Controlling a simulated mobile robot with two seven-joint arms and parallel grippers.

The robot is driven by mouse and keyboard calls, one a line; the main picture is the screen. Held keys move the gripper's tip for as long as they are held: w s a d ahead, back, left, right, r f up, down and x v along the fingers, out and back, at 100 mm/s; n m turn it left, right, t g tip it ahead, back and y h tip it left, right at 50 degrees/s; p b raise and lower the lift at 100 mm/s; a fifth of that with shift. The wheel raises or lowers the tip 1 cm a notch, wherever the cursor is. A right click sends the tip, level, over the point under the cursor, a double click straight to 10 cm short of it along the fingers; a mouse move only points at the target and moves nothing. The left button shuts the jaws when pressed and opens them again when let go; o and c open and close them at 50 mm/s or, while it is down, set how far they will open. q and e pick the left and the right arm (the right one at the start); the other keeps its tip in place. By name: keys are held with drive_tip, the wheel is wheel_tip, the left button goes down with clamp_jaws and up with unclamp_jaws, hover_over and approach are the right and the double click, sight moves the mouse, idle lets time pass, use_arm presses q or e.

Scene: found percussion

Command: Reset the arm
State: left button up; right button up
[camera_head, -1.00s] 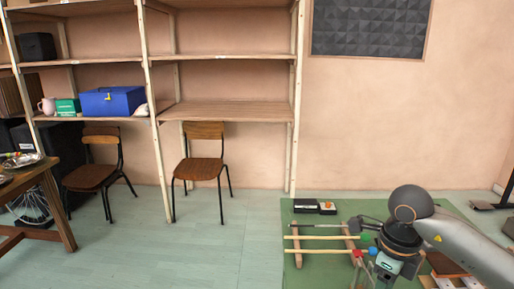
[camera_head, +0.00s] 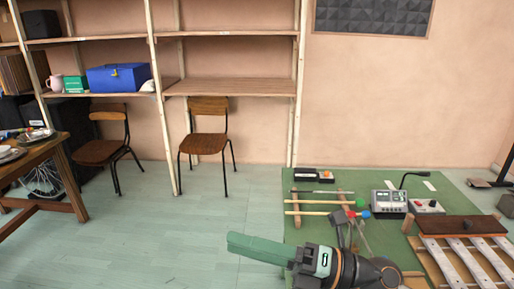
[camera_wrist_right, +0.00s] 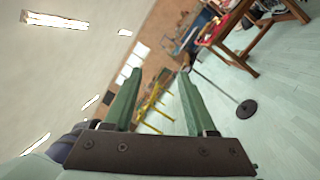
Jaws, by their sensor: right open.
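My right gripper (camera_head: 262,249) reaches in from the bottom right of the head view, low in front of the green mat (camera_head: 296,238), its green fingers pointing left. In the right wrist view my right gripper (camera_wrist_right: 160,100) shows two green fingers spread apart with nothing between them. The wrist view looks out across the room, with floor, ceiling lights and a table in sight at a tilt. My left gripper is in neither view.
A wooden table (camera_head: 38,160) stands left, chairs (camera_head: 205,143) and shelves (camera_head: 228,89) behind. The floor in the middle is clear.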

drive_tip(key=w+d+r+m+t+h, duration=0.1)
drive_tip(key=w+d+m+t+h, duration=0.2)
drive_tip(key=m+t, duration=0.45)
drive_tip(key=w+d+r+m+t+h, duration=0.2)
drive_tip(key=d+m+t, duration=0.3)
drive_tip(key=m+t, duration=0.3)
drive_tip(key=d+f+m+g+h, duration=0.3)
drive_tip(key=d+f+m+h, duration=0.9)
drive_tip(key=f+m+h, duration=0.4)
drive_tip(key=s+d+f+m+g+y, duration=0.1)
drive_tip(key=s+d+f+m+g, duration=0.15)
drive_tip(key=s+f+g, duration=0.55)
drive_tip(key=s+d+f+m+g, duration=0.1)
drive_tip(key=s+f+m+g, duration=0.35)
drive_tip(key=s+f, duration=0.7)
drive_tip(key=w+a+f+t+y+p, duration=0.2)
drive_tip(key=a+f+t+p, duration=0.1)
drive_tip(key=a+t+p, duration=0.2)
drive_tip(key=shift+w+f+n+t+y+p, duration=0.3)
drive_tip(key=shift+f+n+p, duration=0.05)
drive_tip(key=shift+n+p, duration=0.1)
